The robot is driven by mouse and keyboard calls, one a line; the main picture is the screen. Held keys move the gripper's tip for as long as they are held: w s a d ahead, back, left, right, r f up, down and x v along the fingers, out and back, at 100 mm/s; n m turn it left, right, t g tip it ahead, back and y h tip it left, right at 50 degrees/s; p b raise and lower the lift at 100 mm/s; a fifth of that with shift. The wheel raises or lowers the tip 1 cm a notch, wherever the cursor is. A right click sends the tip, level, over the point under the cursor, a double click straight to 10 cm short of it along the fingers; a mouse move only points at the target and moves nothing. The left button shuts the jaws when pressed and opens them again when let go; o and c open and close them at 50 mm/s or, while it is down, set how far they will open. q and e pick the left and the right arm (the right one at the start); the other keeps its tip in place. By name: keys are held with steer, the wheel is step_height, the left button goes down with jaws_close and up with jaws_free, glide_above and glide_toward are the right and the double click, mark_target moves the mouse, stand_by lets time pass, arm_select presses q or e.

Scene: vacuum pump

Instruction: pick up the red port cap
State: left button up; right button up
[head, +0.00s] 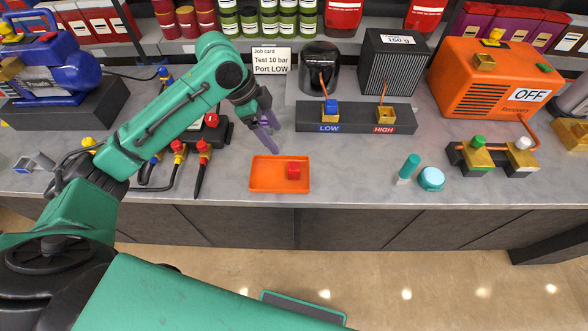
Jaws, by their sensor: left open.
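The red port cap (293,171) is a small red block lying in the right part of a shallow orange tray (264,177) on the grey worktop. My left gripper (270,138) has purple fingers and is open and empty. It hangs behind and slightly left of the tray, apart from the cap. My right gripper is not in view.
A port block behind the tray has a blue cap (331,107) over LOW and a bare brass port (385,113) over HIGH. Hoses with red and yellow ends (178,148) lie left of the tray.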

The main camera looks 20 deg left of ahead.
mark_target(294, 166)
arm_select(q)
steer(key=p+x, duration=0.1)
steer(key=x, duration=0.3)
steer(key=p+x, duration=0.1)
steer(key=x, duration=0.4)
steer(key=p+x, duration=0.2)
steer(key=x, duration=0.2)
steer(key=shift+s+d+f, duration=0.1)
steer(key=shift+s+f, duration=0.15)
steer(key=shift+f, duration=0.3)
jaws_close()
steer(key=shift+w+r, duration=0.1)
steer(key=shift+r, duration=0.05)
